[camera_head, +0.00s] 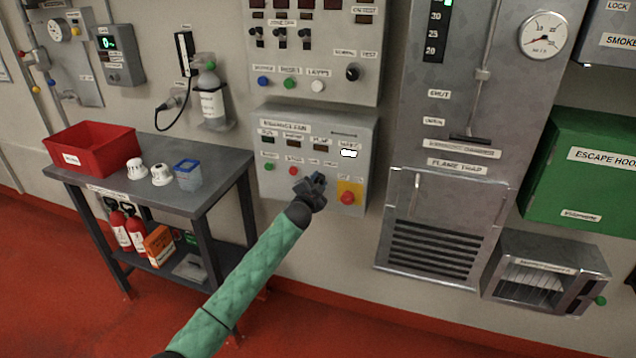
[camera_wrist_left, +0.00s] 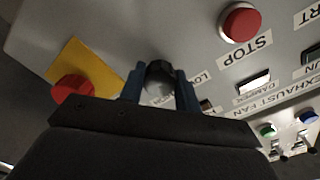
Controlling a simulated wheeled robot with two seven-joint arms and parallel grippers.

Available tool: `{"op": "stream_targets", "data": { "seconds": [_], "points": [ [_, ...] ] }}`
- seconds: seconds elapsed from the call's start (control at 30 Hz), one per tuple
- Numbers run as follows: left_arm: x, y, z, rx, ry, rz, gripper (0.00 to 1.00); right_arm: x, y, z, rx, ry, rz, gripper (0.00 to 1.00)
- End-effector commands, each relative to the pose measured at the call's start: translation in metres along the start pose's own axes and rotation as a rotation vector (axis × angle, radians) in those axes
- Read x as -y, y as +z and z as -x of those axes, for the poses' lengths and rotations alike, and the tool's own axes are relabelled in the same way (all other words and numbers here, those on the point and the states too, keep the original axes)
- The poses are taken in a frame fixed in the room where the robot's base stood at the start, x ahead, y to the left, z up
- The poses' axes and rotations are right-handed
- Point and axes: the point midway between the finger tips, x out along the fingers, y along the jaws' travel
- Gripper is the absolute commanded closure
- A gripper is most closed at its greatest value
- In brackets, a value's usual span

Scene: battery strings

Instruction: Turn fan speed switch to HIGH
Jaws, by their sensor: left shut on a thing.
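The grey exhaust fan panel (camera_head: 268,190) is on the wall at the middle of the head view. My left gripper (camera_head: 314,184) reaches its lower row, between the red stop button (camera_head: 293,171) and a red button on a yellow plate. In the left wrist view, the dark rounded fan speed switch knob (camera_wrist_left: 159,82) sits between the blue fingers, and my left gripper (camera_wrist_left: 160,92) is shut on it. A label beginning "LO" (camera_wrist_left: 200,77) shows beside one finger, partly covered. The knob's pointer and exact setting cannot be read. My right gripper is not in view.
The red button (camera_head: 348,197) on its yellow plate is close beside the gripper; it also shows in the left wrist view (camera_wrist_left: 71,89). A switch panel (camera_head: 335,93) is above. A table (camera_head: 215,157) with a red bin (camera_head: 93,147) stands left.

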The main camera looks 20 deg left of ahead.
Motion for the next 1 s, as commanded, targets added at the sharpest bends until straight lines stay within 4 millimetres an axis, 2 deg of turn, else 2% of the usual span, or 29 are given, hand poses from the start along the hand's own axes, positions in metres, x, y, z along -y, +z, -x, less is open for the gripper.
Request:
{"op": "stream_targets", "data": {
  "seconds": [0.27, 0.3, 0.4, 0.77, 1.0],
  "points": [
    [-0.001, 0.0, 0.0, 0.0, 0.001, -0.001, 0.9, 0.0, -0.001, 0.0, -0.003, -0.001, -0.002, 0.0],
    [-0.001, 0.0, 0.0, 0.0, 0.001, -0.001, 0.65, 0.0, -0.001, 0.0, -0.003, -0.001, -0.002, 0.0],
    [-0.001, 0.0, 0.0, 0.0, 0.001, 0.0, 0.46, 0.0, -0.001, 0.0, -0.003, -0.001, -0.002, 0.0],
    [-0.001, 0.001, 0.004, 0.0, 0.0, 0.0, 0.46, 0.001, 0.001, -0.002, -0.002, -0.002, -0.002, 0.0],
    [-0.003, 0.002, 0.035, -0.001, 0.001, 0.0, 0.46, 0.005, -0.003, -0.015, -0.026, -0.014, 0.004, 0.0]
  ]
}}
